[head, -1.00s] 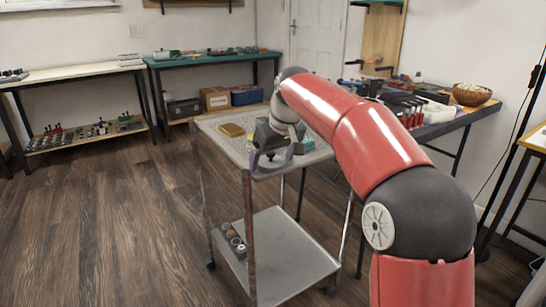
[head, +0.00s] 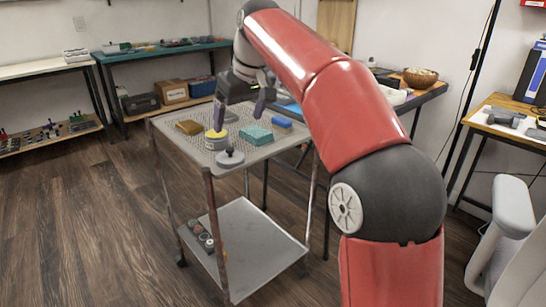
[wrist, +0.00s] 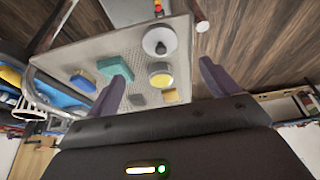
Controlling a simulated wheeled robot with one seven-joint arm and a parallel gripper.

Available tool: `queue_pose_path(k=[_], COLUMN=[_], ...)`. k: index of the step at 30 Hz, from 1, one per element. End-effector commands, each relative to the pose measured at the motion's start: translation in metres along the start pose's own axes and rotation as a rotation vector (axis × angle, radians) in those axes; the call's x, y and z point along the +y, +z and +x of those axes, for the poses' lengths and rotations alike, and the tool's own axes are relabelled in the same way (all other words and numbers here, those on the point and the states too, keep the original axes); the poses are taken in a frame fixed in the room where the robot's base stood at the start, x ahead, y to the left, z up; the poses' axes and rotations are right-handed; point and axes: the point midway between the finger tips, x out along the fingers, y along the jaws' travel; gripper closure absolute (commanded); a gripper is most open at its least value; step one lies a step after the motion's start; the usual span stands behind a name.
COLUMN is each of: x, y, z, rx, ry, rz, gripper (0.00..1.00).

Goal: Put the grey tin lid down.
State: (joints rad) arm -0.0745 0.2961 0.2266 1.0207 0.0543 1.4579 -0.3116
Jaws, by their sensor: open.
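The grey tin lid (head: 230,158), a round disc with a dark knob, lies on the top tray of the cart (head: 172,145), near its front edge. It also shows in the wrist view (wrist: 159,41), flat with its knob up. My gripper (head: 240,115) is open and empty above the tray, behind the lid and apart from it. In the wrist view its two fingers (wrist: 165,72) are spread wide with nothing between them. A round tin with yellow contents (head: 215,140) stands just behind the lid, showing also in the wrist view (wrist: 161,79).
A teal block (head: 256,135), a blue block (head: 281,122) and a tan block (head: 189,127) lie on the same tray. The lower shelf (head: 250,250) holds several small round items at its left. A bench with a bowl (head: 420,77) stands behind the cart at right.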

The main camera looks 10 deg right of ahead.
Motion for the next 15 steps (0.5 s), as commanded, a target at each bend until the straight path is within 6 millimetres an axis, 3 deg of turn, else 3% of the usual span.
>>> queue_pose_path(k=[5,8,11,15], x=[-0.001,-0.003,-0.006,-0.012], y=[0.004,0.020,0.055,0.129], z=[-0.002,-0.009,-0.019,-0.026], rx=[0.000,0.000,0.002,0.014], ry=[0.005,0.030,0.076,0.149], rz=[0.005,0.028,0.082,0.189], gripper=[0.13,0.13,0.13,0.13])
